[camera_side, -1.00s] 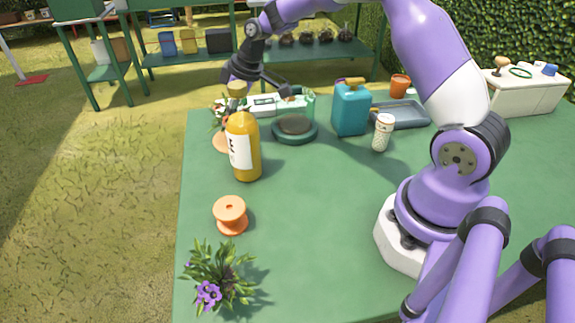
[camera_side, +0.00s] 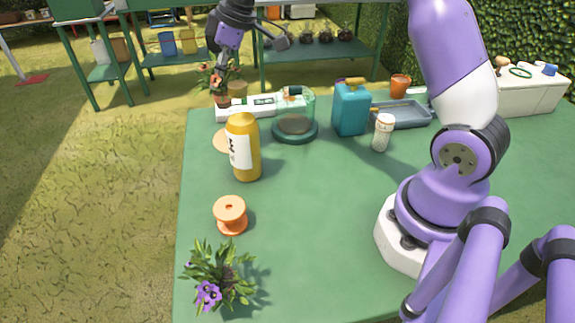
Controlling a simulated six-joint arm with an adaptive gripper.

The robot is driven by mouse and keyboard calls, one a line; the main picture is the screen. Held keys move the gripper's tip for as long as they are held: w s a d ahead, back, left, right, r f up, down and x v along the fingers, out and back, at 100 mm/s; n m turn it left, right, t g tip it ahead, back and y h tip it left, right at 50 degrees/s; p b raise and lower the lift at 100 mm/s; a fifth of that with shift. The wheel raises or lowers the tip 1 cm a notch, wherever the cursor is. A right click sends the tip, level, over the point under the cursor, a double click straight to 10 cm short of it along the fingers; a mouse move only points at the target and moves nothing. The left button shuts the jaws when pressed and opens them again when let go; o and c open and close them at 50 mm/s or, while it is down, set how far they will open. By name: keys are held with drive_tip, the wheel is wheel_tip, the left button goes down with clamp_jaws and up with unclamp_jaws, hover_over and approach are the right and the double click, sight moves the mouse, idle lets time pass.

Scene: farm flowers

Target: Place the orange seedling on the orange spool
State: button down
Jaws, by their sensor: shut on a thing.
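The orange spool (camera_side: 230,215) stands on the green table near its left edge, between the yellow bottle and a purple-flowered plant. The orange seedling (camera_side: 222,99), a small plant with orange flowers and a dark root plug, is in the air beyond the yellow bottle. My gripper (camera_side: 227,66) is above it and shut on it; its fingertips are partly hidden by leaves. The seedling hangs roughly upright, well behind the spool and apart from it.
A tall yellow bottle (camera_side: 243,148) stands between the seedling and the spool. A tan disc (camera_side: 221,141) lies behind it. A purple-flowered plant (camera_side: 218,280) is in front of the spool. A glass jar (camera_side: 296,121) and blue jug (camera_side: 351,109) stand right. The middle table is clear.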

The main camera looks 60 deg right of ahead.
drive_tip(key=s+a+r+n+g+y, duration=0.1)
drive_tip(key=s+a+r+n, duration=0.15)
drive_tip(key=s+a, duration=0.4)
drive_tip(key=s+a+r+n+g, duration=0.1)
drive_tip(key=s+a+r+n, duration=0.15)
drive_tip(key=a, duration=0.65)
drive_tip(key=s+a+n+g+y, duration=0.1)
drive_tip(key=s+a+n, duration=0.25)
drive_tip(key=s, duration=0.45)
drive_tip(key=s+a+n+g, duration=0.1)
drive_tip(key=s+a+n, duration=0.25)
drive_tip(key=s, duration=0.35)
hover_over(229, 207)
drive_tip(key=shift+m, duration=0.4)
drive_tip(key=shift+f, duration=5.25)
drive_tip(key=shift+f, duration=0.1)
drive_tip(key=c, duration=0.7)
unclamp_jaws()
